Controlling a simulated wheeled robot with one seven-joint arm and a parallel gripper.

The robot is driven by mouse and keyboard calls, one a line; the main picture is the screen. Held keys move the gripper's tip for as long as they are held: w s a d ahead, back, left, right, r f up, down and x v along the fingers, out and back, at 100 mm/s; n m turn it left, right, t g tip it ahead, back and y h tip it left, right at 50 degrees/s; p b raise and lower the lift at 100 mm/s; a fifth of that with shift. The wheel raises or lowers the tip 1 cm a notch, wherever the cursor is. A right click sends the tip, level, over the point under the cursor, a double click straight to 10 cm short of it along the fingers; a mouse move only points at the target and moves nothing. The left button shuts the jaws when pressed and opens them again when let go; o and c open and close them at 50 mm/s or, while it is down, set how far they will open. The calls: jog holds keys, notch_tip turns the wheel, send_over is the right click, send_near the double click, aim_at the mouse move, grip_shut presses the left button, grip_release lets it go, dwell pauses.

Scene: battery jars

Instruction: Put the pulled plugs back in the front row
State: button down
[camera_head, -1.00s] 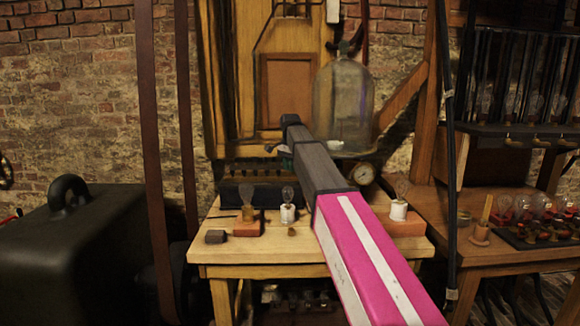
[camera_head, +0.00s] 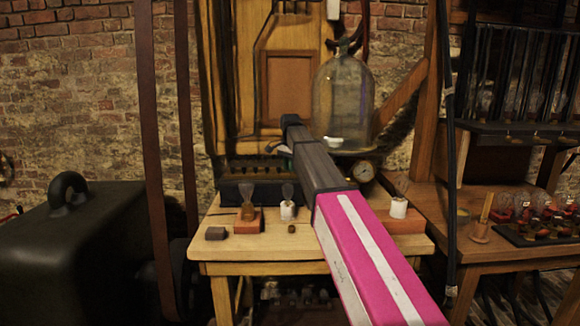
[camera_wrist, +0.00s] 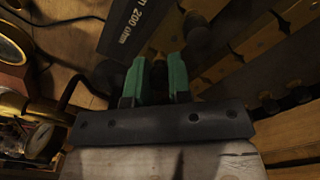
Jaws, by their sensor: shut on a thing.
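In the wrist view my gripper (camera_wrist: 157,68) has two green fingers closed on a small dark plug (camera_wrist: 160,75), mostly hidden between them. Beside the fingers is a dark label strip (camera_wrist: 128,28) reading "200 ohm". Pale brass-coloured blocks lie to the right, with dark knobbed plugs (camera_wrist: 298,96) near them. In the head view my arm reaches over the bench towards the cabinet, and the fingers and held plug are too small to make out. A small brownish piece (camera_head: 291,228) lies on the bench top; I cannot tell whether it is a plug.
A glass bell jar (camera_head: 343,100) stands behind my arm. A round gauge (camera_head: 363,171) is near it. A second bench with bulbs stands right.

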jog(key=shift+f, duration=0.55)
dwell(0.5)
jog(key=c, duration=1)
grip_release()
jog(key=shift+o, duration=0.2)
